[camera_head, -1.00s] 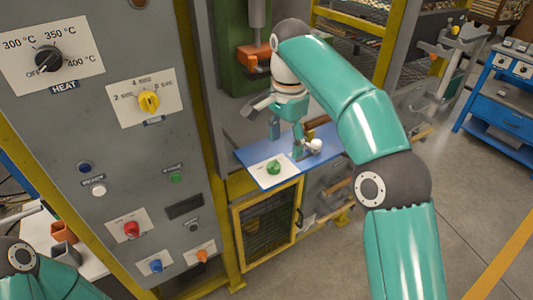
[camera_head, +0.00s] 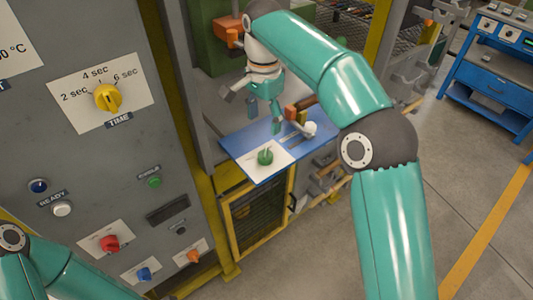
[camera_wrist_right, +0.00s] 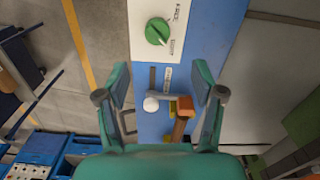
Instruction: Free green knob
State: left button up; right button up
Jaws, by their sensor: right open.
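The green knob (camera_head: 265,157) is a round dial on a white label plate, on the blue panel (camera_head: 240,143). It also shows in the right wrist view (camera_wrist_right: 157,31), at the top, with a pale pointer line running obliquely across it. My right gripper (camera_head: 264,124) is open and empty, above the panel and behind the knob in the head view. In the right wrist view its fingers (camera_wrist_right: 161,80) are spread wide, and the knob lies beyond the tips, not between them. My left arm enters at the lower left; its gripper is out of view.
A white ball-ended lever (camera_head: 310,128) and an orange-brown block (camera_head: 291,113) stand on the panel beside my right gripper. The grey control cabinet (camera_head: 150,190) with a yellow knob (camera_head: 108,98) rises at left. Open floor lies at right.

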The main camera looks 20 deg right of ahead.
aim_at(265, 151)
notch_tip(265, 151, down, 11)
jog(key=shift+s+f+b, duration=0.1)
jog(key=shift+f+b, duration=0.05)
jog(key=shift+b, duration=0.5)
jog(key=shift+c, duration=0.4)
